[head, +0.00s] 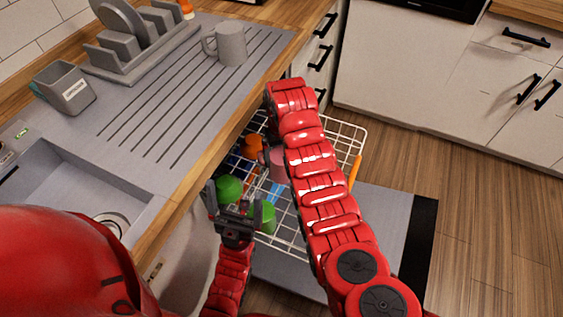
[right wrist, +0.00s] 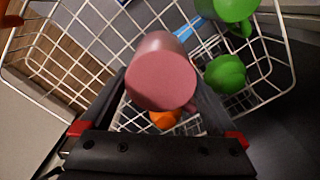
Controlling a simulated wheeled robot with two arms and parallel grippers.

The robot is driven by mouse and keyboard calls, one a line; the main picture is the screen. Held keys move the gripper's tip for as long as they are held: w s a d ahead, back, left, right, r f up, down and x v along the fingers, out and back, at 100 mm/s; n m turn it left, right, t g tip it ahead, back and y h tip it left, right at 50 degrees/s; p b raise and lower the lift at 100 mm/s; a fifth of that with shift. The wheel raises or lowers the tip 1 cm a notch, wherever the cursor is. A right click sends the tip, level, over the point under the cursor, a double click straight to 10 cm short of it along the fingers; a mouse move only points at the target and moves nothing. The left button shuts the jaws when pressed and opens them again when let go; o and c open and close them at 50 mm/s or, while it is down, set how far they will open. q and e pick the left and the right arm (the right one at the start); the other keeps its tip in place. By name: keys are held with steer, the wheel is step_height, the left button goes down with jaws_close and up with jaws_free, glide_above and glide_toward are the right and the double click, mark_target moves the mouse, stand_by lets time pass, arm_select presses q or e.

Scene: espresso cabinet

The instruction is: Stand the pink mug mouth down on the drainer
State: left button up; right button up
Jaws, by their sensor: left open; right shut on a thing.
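The pink mug (head: 279,165) is in the white wire basket (head: 347,133), partly hidden behind my right arm in the head view. In the right wrist view the pink mug (right wrist: 160,82) shows its flat round base to the camera, between the two fingers. My right gripper (right wrist: 163,98) is shut on it; in the head view the gripper is mostly hidden by its arm. My left gripper (head: 238,205) is open and empty, above the basket's near left part by the green items. The grooved drainer (head: 165,125) is on the counter at the left.
A grey mug (head: 231,45) stands at the drainer's far end. A grey plate rack (head: 140,60) and a grey holder (head: 66,88) stand behind it. Green items (head: 228,187) and an orange one (head: 252,147) are in the basket. The drainer's middle is clear. A wooden counter edge (head: 225,124) separates basket and drainer.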

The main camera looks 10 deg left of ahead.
steer(key=shift+f+b, duration=1.65)
steer(key=shift+f, duration=3.05)
steer(key=o, duration=1.3)
step_height(320, 180, up, 10)
steer(key=shift+a+r+p, duration=0.1)
steer(key=shift+r+p, duration=0.1)
steer(key=shift+p, duration=0.4)
step_height(320, 180, up, 7)
steer(key=p, duration=0.6)
steer(key=shift+p, duration=0.3)
